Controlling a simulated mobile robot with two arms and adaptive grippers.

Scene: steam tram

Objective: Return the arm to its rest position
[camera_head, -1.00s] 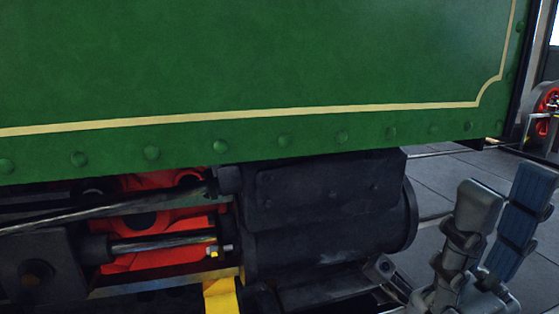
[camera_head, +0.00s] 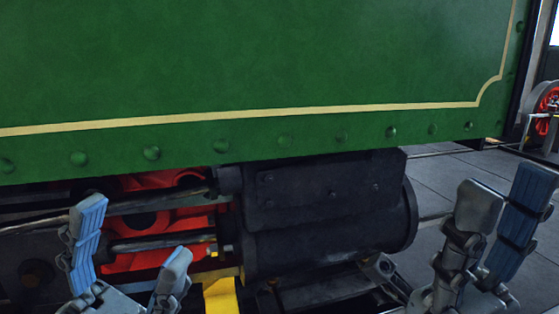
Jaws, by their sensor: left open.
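My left gripper (camera_head: 130,246) shows at the lower left, in front of the rods and red parts of the steam tram. Its two blue-padded fingers are spread apart with nothing between them. My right gripper (camera_head: 508,212) is at the lower right, beside the dark cylinder. Its two fingers are apart and I see nothing held between them. The wrists and most of both arms are outside the picture.
The tram's green riveted side panel (camera_head: 260,60) fills the upper view. Below it are the black cylinder (camera_head: 330,230), red parts (camera_head: 150,220) and a yellow bracket (camera_head: 222,297). Paved floor (camera_head: 440,185) is open at the right. A red wheel (camera_head: 546,100) stands at the far right.

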